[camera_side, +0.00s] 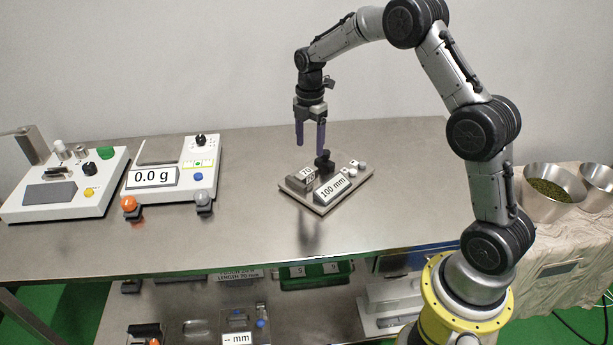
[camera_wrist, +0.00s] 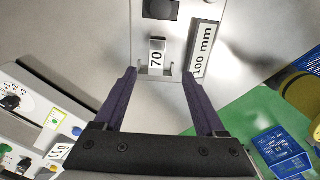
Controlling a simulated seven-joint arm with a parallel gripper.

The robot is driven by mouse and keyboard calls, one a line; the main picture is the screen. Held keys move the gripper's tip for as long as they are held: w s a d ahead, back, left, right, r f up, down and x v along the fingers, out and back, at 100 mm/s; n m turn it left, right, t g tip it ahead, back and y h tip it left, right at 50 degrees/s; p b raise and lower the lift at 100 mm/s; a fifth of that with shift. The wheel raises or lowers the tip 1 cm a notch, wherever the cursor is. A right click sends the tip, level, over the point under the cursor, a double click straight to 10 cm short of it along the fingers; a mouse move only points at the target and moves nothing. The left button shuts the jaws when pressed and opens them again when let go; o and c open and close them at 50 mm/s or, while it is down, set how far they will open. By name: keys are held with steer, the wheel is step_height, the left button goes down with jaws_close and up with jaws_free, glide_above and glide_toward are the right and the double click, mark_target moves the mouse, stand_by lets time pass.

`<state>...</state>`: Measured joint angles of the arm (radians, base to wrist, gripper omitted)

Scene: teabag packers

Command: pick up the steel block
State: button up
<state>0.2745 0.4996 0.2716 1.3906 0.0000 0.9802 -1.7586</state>
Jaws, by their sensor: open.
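A small grey block (camera_side: 296,184) with a white "70" label, which looks like the steel block, sits on the left part of a grey plate (camera_side: 319,211) on the table. In the wrist view the labelled block (camera_wrist: 157,46) lies between and just beyond my fingertips, in a recess of the plate. My gripper (camera_side: 310,147) is open and empty, pointing down above the plate. Its two purple fingers (camera_wrist: 159,72) are apart, and they do not touch the block.
A "100 mm" display (camera_side: 333,189) lies right of the block, and a black knob (camera_side: 323,160) stands behind it. A scale reading "0.0 g" (camera_side: 172,155) and another device (camera_side: 62,190) stand left. Bowls (camera_side: 549,190) are at the right. The table between scale and plate is clear.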

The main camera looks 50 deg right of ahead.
mark_target(306, 171)
step_height(306, 171, down, 4)
steer(key=shift+r, duration=0.1)
steer(key=shift+w+a+f, duration=0.15)
steer(key=shift+w+f, duration=0.05)
steer(key=shift+f, duration=1.1)
steer(key=shift+w+a+f, duration=0.15)
steer(key=shift+f, duration=1.1)
jaws_close()
steer(key=shift+r, duration=0.15)
